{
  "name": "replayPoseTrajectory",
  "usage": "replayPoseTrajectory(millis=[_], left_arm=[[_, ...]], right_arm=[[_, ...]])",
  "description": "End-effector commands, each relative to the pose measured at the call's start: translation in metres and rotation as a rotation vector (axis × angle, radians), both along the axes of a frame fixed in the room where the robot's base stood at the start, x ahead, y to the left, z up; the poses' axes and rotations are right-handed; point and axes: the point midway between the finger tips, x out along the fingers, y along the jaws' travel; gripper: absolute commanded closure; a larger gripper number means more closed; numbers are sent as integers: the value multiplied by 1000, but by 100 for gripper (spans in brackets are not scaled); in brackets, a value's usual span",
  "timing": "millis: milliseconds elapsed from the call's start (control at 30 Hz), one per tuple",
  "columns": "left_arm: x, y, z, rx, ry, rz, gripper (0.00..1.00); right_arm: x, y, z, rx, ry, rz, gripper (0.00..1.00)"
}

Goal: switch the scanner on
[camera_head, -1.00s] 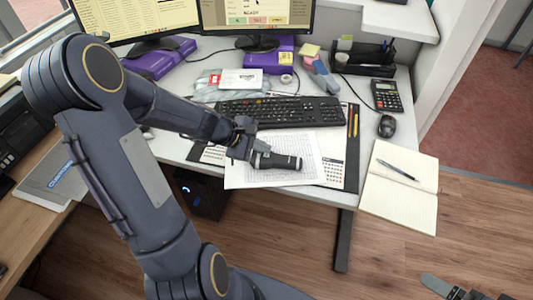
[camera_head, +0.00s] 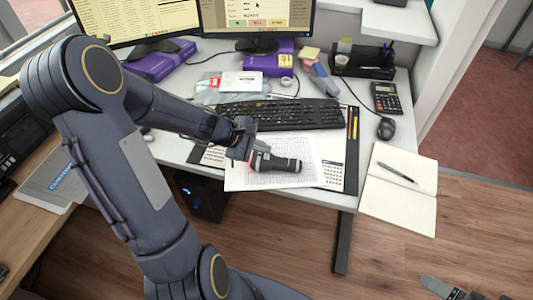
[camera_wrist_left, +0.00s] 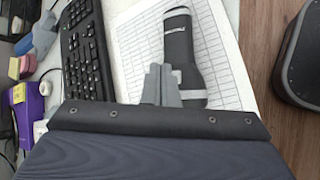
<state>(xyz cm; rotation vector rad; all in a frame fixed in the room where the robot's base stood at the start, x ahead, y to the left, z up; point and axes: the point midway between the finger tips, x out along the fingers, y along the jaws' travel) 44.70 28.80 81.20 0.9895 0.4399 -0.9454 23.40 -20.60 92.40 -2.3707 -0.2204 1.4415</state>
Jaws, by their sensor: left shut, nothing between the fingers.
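The scanner (camera_head: 280,163) is a dark, thick hand-held piece lying on the printed sheet (camera_head: 245,182) on the desk. A faint reddish glow shows at its left end in the head view. My left gripper (camera_head: 252,153) is shut and empty at that left end. In the left wrist view the shut fingertips (camera_wrist_left: 161,84) overlap the side of the scanner (camera_wrist_left: 179,45), a dark body with a pale band; I cannot tell whether they touch. No switch can be made out. My right gripper (camera_head: 452,291) shows only in part at the bottom right edge.
A keyboard (camera_head: 280,114) lies behind the sheet. Pencils (camera_head: 353,122), a mouse (camera_head: 386,128) and a calculator (camera_head: 386,97) are to the right. An open notebook (camera_head: 390,205) with a pen lies at the desk's right front. Two monitors stand behind.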

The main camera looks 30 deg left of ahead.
Motion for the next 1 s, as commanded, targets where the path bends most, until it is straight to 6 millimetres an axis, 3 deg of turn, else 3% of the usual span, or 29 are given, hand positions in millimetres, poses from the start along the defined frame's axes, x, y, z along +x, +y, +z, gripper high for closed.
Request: replayPoseTrajectory(millis=[467, 1000], left_arm=[[0, 0, 9, 1, 0, -1, 100], [0, 0, 62, 1, -1, 0, 100]], right_arm=[[0, 0, 7, 0, 0, 0, 0], [0, 0, 52, 0, 0, 0, 0]])
